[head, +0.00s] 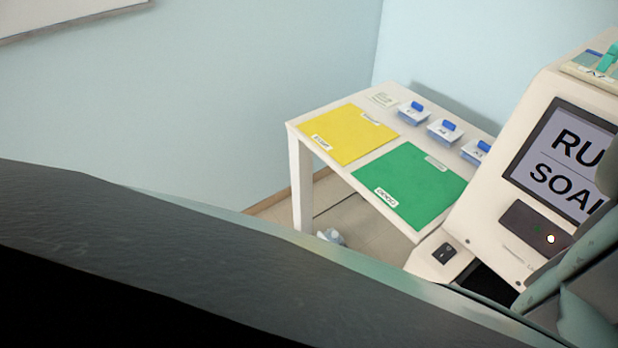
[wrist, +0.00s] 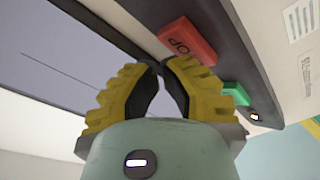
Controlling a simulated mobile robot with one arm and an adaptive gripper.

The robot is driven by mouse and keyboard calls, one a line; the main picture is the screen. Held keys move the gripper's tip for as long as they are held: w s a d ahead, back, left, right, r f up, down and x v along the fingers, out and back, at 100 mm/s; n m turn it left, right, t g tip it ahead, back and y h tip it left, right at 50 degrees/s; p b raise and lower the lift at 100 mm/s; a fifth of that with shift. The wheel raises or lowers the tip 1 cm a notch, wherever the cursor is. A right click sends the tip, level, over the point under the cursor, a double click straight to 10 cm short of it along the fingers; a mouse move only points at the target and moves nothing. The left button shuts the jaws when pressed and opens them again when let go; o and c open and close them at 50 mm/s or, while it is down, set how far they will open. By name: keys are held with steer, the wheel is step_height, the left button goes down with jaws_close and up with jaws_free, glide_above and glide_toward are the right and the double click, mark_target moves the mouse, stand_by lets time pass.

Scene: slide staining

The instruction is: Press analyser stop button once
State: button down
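The analyser (head: 487,215) stands at the right of the head view. Its screen (head: 570,160) shows the partly cut-off words "RU" and "SOA", and a dark button panel (head: 522,222) lies below. In the wrist view the red stop button (wrist: 187,41), with "OP" readable, sits on the dark panel beside the screen (wrist: 75,60). A green button (wrist: 235,94) lies further right. My gripper (wrist: 160,68) has its yellow fingers drawn together with the tips meeting, empty. The tips appear just below the red button; I cannot tell whether they touch it.
A white table (head: 302,185) stands left of the analyser with a yellow mat (head: 350,135), a green mat (head: 415,190) and several blue-topped boxes (head: 413,113). A small switch (head: 445,254) is on the analyser's lower left. My arm covers the head view's right edge.

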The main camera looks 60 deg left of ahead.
steer(key=shift+w+a+f, duration=0.1)
steer(key=shift+w+f, duration=0.1)
steer(key=shift+w, duration=0.05)
steer(key=shift+s+r, duration=0.1)
steer(key=shift+r, duration=0.05)
stand_by(0.5)
steer(key=shift+s+r+p, duration=0.4)
steer(key=shift+s, duration=0.05)
steer(key=shift+s+r+p, duration=1.7)
steer(key=shift+s+r, duration=0.1)
